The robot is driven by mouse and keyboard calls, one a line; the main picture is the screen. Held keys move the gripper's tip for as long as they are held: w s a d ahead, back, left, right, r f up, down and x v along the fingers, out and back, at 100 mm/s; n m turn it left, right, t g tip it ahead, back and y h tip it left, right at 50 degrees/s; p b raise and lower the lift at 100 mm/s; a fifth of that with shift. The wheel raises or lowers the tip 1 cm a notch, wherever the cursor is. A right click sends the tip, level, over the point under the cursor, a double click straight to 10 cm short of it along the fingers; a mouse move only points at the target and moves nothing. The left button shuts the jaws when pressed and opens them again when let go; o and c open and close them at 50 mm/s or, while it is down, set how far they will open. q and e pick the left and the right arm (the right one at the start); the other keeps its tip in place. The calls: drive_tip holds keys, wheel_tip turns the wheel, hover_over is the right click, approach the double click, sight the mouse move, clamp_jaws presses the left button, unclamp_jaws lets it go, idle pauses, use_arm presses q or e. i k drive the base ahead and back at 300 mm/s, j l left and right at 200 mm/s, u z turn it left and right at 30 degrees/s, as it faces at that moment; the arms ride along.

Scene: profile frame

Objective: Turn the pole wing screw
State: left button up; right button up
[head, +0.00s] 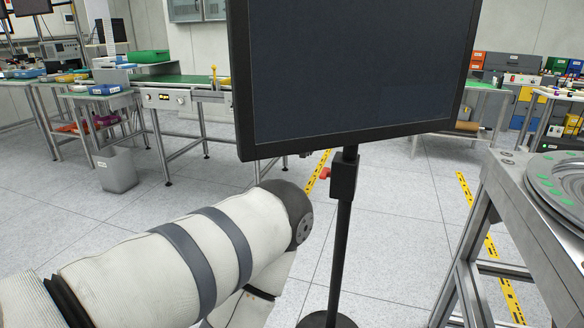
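A dark framed panel (355,75) stands on a thin black pole (340,255). A black clamp block (344,176) sits on the pole just below the panel. The small orange-red wing screw (325,173) sticks out from the left side of this block. My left arm comes in from the left. Its dark rounded joint is left of the pole, a little lower than the screw. From there the arm bends down, and its lower part leaves the picture at the bottom. Neither my left nor my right gripper shows.
A metal-framed stand (516,205) with a round grey plate (562,185) stands close on the right. The pole's round black base (326,320) is at the bottom edge. A grey bin (116,170) and workbenches stand farther back. Open tiled floor lies around the pole.

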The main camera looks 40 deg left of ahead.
sight(326, 173)
drive_tip(key=k+j, duration=0.1)
drive_tip(key=j, duration=0.85)
drive_tip(key=k+j+u, duration=0.1)
drive_tip(key=j, duration=0.8)
